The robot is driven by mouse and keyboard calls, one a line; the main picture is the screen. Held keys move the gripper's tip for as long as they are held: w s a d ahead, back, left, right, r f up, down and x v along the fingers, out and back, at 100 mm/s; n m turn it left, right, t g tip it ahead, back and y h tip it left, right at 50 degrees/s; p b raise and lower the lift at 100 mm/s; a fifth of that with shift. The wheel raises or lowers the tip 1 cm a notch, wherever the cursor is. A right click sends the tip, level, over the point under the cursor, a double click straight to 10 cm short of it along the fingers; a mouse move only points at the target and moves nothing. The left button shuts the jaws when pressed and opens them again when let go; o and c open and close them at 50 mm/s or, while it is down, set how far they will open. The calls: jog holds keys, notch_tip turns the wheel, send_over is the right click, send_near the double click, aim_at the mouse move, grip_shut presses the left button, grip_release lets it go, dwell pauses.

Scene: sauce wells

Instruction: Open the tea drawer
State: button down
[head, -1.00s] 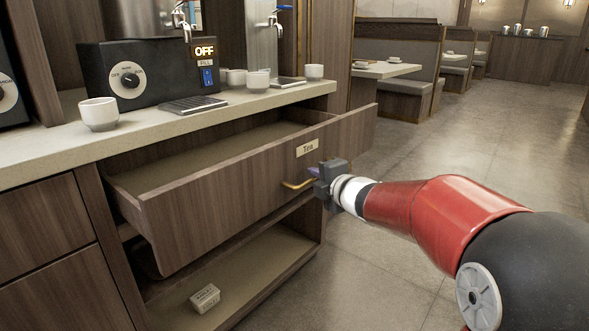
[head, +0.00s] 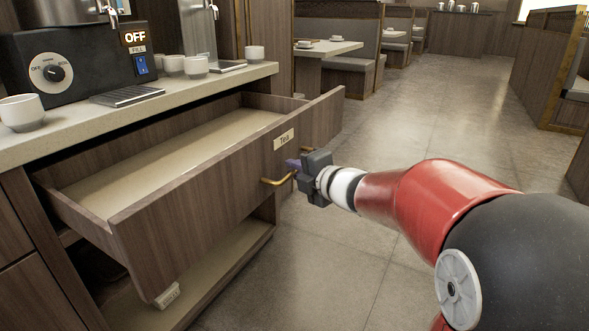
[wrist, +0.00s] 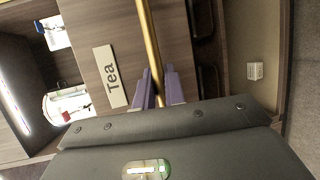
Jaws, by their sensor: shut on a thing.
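The tea drawer (head: 190,205) is a wide brown wooden drawer under the counter, pulled well out, with its bare beige inside showing. Its small "Tea" label (head: 284,139) is on the front, and it also shows in the wrist view (wrist: 110,77). A brass bar handle (head: 272,182) is on the drawer front. My gripper (head: 293,167) is at the handle, its purple fingers on either side of the bar. In the wrist view my gripper (wrist: 159,88) is shut on the brass handle (wrist: 148,35).
The counter (head: 150,110) holds a black machine (head: 85,65) marked OFF and several white cups. A small white box (head: 167,295) lies on the low shelf under the drawer. Open floor (head: 400,120) lies to the right, with booths beyond.

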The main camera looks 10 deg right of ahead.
jog(key=c, duration=1.5)
grip_release()
jog(key=shift+v, duration=3.9)
jog(key=shift+p, duration=0.3)
jog(key=s+d+m+g+h+p, duration=0.1)
jog(key=s+d+m+h, duration=0.8)
jog(key=m, duration=0.8)
jog(key=s+a+f+m+g, duration=0.2)
jog(key=s, duration=0.3)
jog(key=s+a+f+m+g+y, duration=0.1)
jog(key=s+a+f+m+g, duration=0.1)
jog(key=s, duration=0.3)
jog(key=s+a+f+m+g+p, duration=0.1)
jog(key=s+a+f+m+g, duration=0.2)
jog(key=s+a, duration=0.1)
jog(key=shift+s+f+m, duration=0.2)
jog(key=shift+s+m, duration=0.2)
jog(key=shift+s, duration=0.45)
